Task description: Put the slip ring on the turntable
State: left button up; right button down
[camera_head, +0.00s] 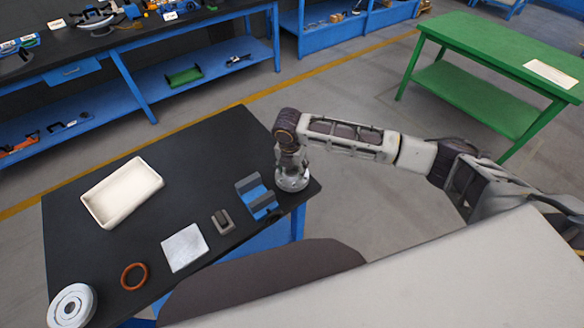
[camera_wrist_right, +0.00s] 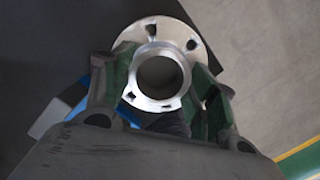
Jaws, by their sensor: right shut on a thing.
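The slip ring (camera_head: 293,183), as I take it, is a grey metal flanged part with a round bore and slots in its flange. It is at the table's right corner. In the right wrist view the slip ring (camera_wrist_right: 150,33) sits between the two dark green fingers. My right gripper (camera_head: 290,163) is shut on its collar, from above. I cannot tell whether the flange touches the table. The turntable (camera_head: 72,306) appears to be the pale round disc at the table's near left corner, with nothing on top. My left gripper is not in view.
On the black table (camera_head: 200,150) are a cream tray (camera_head: 123,192), a blue-grey cradle (camera_head: 257,196) beside the slip ring, a small grey block (camera_head: 222,221), a light square plate (camera_head: 184,247) and an orange ring (camera_head: 134,276). A green table (camera_head: 500,50) stands apart at right.

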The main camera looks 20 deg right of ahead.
aim_at(290, 177)
jog(key=shift+c, duration=2.4)
grip_release()
jog(key=shift+r, duration=0.15)
notch_tip(290, 177, up, 12)
jog(key=s+a, duration=0.1)
jog(key=shift+s, duration=0.1)
